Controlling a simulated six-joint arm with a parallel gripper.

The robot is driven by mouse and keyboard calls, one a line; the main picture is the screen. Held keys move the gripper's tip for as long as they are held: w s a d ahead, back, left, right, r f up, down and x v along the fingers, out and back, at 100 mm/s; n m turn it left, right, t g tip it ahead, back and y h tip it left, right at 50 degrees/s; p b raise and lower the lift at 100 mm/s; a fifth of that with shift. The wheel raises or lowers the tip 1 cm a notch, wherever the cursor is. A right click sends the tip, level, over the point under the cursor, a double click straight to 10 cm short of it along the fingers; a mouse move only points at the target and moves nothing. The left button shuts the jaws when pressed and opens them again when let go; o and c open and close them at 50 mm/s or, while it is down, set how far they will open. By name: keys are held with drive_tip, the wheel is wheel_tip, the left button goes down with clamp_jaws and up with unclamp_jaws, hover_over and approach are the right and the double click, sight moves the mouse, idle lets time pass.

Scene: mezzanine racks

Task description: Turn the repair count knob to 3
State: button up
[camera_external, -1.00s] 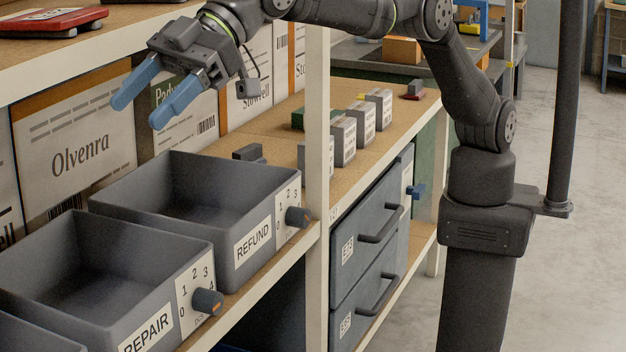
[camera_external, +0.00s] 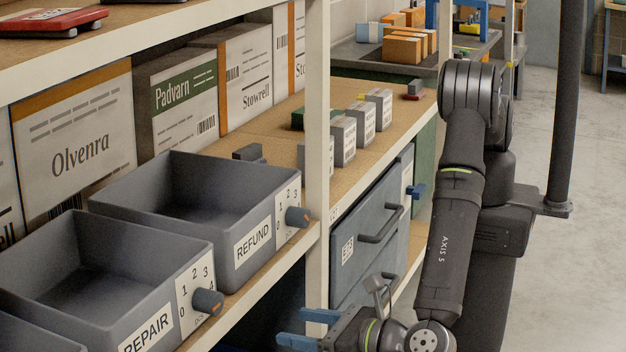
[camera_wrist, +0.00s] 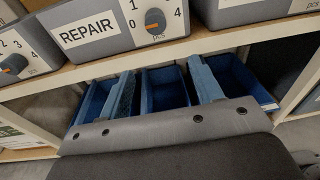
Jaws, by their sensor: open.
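The repair bin (camera_external: 95,275) is a grey open box with a white REPAIR label, on the shelf at lower left. Its dark round knob (camera_external: 207,301) has an orange mark and sits on a white numbered dial plate. The wrist view shows the REPAIR knob (camera_wrist: 155,20) at the top, with 0, 1 and 4 readable around it.
The refund bin (camera_external: 190,190) with its own knob (camera_external: 297,217) stands behind the repair bin. A white rack post (camera_external: 317,150) rises close by. Blue bins (camera_wrist: 165,90) sit on the level below. Drawers with handles (camera_external: 380,225) are right of the post.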

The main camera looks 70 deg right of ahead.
sight(219, 304)
drive_tip(key=w+n, duration=0.1)
drive_tip(key=w, duration=0.7)
drive_tip(key=w+n+t+y, duration=0.1)
drive_tip(key=w, duration=0.7)
drive_tip(key=shift+w+d+r, duration=0.15)
drive_tip(key=shift+w, duration=0.1)
drive_tip(key=c, duration=1)
